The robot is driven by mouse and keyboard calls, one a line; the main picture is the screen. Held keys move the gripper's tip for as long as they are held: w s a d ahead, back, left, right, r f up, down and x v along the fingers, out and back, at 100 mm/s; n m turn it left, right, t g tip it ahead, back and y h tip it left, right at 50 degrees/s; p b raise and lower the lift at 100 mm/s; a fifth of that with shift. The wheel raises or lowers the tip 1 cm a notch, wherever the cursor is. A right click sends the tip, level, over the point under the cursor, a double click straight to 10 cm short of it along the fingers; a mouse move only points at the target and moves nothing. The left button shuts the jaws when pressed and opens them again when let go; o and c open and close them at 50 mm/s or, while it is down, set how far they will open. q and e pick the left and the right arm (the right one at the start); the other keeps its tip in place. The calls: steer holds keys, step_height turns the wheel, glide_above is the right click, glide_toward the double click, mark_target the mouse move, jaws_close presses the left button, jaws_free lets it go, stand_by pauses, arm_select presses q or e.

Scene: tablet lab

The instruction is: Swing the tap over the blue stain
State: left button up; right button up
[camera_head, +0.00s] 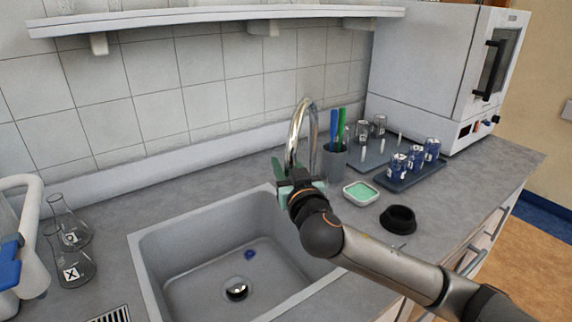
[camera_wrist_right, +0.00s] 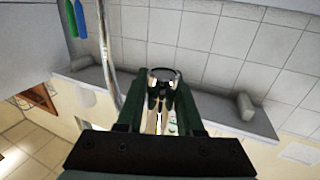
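The chrome tap (camera_head: 312,132) rises behind the sink and arches forward. Its riser (camera_wrist_right: 106,55) also shows in the wrist view. The blue stain (camera_head: 249,254) is a small spot on the sink floor, left of the tap's spout and behind the drain. My right gripper (camera_head: 297,178) is at the lower end of the spout, over the sink's right back corner. In the wrist view its dark green fingers (camera_wrist_right: 160,102) lie either side of the chrome spout end (camera_wrist_right: 162,76); whether they press on it is unclear. My left gripper is out of view.
The grey sink (camera_head: 150,262) is empty apart from the drain (camera_head: 237,292). Flasks (camera_head: 72,262) stand left.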

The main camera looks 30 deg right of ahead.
jaws_close()
stand_by(1.0)
